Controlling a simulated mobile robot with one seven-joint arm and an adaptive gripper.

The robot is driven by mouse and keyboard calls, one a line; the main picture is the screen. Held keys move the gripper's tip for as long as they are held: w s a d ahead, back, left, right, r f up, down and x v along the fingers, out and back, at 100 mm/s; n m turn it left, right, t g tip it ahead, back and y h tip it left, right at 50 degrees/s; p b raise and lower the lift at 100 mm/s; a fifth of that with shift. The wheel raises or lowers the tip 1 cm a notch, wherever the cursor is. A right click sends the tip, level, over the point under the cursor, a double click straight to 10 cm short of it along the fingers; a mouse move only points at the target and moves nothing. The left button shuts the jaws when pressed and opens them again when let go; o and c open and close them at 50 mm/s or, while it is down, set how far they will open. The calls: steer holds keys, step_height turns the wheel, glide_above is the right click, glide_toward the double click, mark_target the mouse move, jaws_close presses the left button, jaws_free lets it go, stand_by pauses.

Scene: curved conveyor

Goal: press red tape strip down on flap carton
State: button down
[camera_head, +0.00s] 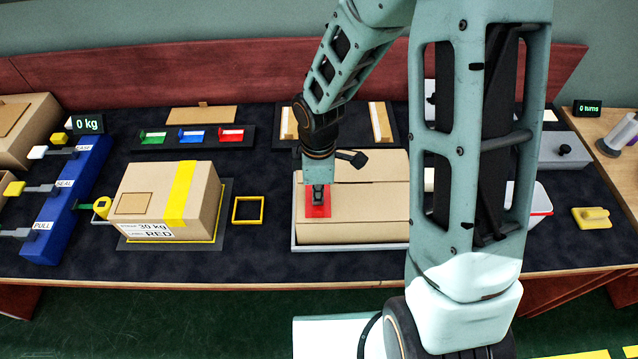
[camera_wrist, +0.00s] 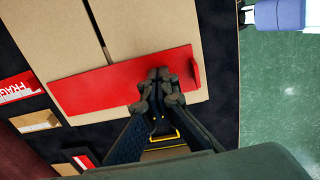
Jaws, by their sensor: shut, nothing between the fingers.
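The flap carton (camera_head: 365,225) lies in a grey tray (camera_head: 340,248) at the middle of the table, its top flaps meeting at a seam. The red tape strip (camera_head: 327,211) lies on the carton's left part. In the wrist view the red tape strip (camera_wrist: 105,82) runs across the seam of the carton (camera_wrist: 135,25), with its right end bent. My gripper (camera_head: 319,195) is shut and empty, with its fingertips over the strip. The closed fingertips (camera_wrist: 159,76) cover part of the strip near its bent end; I cannot tell whether they touch it.
A closed carton (camera_head: 205,195) with yellow tape and a "30 kg RED" label stands at left. A yellow square frame (camera_head: 248,209) lies between the cartons. Green, blue and red pieces (camera_head: 190,135) sit behind. A blue lever block (camera_head: 68,200) is at far left. My arm hides the right middle.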

steer(key=shift+s+d+p, duration=0.2)
steer(key=shift+s+p, duration=0.1)
steer(key=shift+p, duration=0.35)
steer(key=r+p, duration=0.2)
steer(key=r, duration=0.1)
steer(key=r+p, duration=0.2)
steer(key=shift+w+a, duration=0.15)
steer(key=shift+w, duration=0.1)
steer(key=shift+f, duration=0.1)
